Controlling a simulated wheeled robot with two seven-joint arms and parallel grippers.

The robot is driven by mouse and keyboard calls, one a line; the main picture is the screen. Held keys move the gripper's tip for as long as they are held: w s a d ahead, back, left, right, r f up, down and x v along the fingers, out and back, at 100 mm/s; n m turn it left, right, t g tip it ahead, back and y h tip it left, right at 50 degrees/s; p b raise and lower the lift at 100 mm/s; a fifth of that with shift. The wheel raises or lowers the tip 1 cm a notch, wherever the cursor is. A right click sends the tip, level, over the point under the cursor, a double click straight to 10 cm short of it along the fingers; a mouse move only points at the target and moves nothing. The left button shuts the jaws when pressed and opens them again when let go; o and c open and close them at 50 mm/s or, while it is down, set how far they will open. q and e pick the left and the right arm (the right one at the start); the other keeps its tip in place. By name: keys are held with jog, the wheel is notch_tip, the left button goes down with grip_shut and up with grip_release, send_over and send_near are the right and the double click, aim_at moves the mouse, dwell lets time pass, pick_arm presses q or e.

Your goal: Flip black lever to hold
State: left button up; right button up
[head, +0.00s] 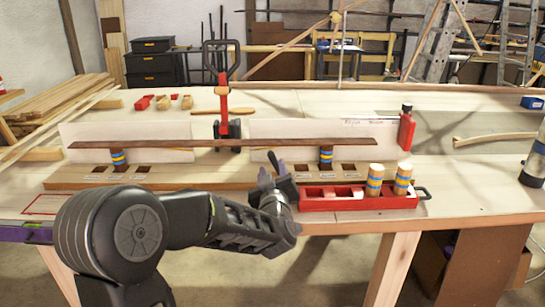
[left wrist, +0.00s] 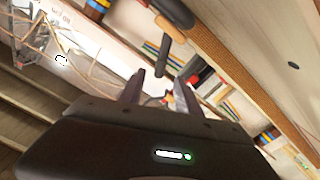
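A black looped lever (head: 221,58) stands upright on a red post with a black base (head: 228,128), behind the middle of a long dark lath (head: 220,143). The lath lies across two striped pegs, the left peg (head: 118,161) and the right peg (head: 326,158), set in a slotted wooden board (head: 215,178). My left gripper (head: 274,168) is in front of the board, right of the lever and well apart from it. In the left wrist view its two fingers (left wrist: 162,92) are spread, with nothing held between them. My right gripper is out of view.
A red tray (head: 315,204) sits close to the right of my left gripper, with two striped pegs (head: 374,180) at its right end. White panels (head: 290,135) stand behind the lath.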

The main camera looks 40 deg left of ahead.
aim_at(272, 159)
pick_arm(q)
jog(key=p+x, duration=0.1)
jog(key=x, duration=0.6)
jog(key=shift+w+a, duration=0.25)
grip_shut()
dwell(1.2)
